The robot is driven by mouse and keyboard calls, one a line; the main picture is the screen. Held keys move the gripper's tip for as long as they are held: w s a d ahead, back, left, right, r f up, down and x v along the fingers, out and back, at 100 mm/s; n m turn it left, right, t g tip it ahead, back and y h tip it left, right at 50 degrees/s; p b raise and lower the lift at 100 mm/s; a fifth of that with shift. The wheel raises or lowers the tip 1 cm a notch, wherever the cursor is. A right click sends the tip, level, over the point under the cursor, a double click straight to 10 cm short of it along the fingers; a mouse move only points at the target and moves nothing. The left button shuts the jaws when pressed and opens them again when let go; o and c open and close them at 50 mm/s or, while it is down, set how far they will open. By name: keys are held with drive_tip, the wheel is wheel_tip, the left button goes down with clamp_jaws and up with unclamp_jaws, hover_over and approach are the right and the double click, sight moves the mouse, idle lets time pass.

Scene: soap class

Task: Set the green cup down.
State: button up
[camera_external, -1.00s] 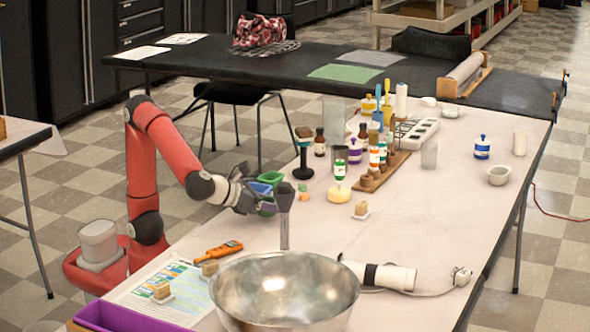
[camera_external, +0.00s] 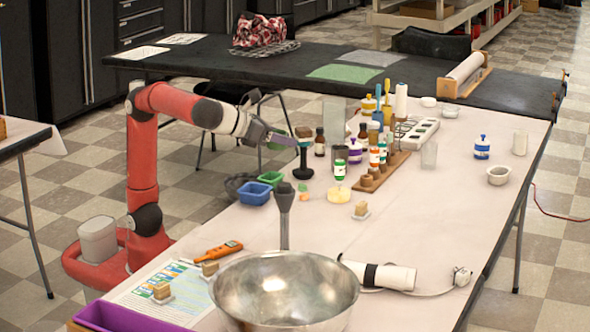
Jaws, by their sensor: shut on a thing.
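I cannot tell whether the two touch. Below the cup, a green tub (camera_external: 270,179) and a blue tub (camera_external: 254,194) stand on the table (camera_external: 400,235).
Several bottles and a wooden rack (camera_external: 375,178) stand right of the gripper. A dark upright tool (camera_external: 284,215), a yellow round piece (camera_external: 338,194) and a large metal bowl (camera_external: 284,290) are nearer the camera. The table's right side has clear room.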

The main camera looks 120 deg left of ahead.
drive_tip(key=m+t+h+b, duration=0.1)
hover_over(348, 235)
wheel_tip(348, 235, down, 20)
drive_tip(key=b, duration=0.8)
drive_tip(key=shift+s+a+f, duration=0.1)
drive_tip(key=shift+f, duration=0.15)
drive_tip(key=shift+f, duration=0.2)
drive_tip(key=o, duration=1)
drive_tip(key=shift+o, duration=0.2)
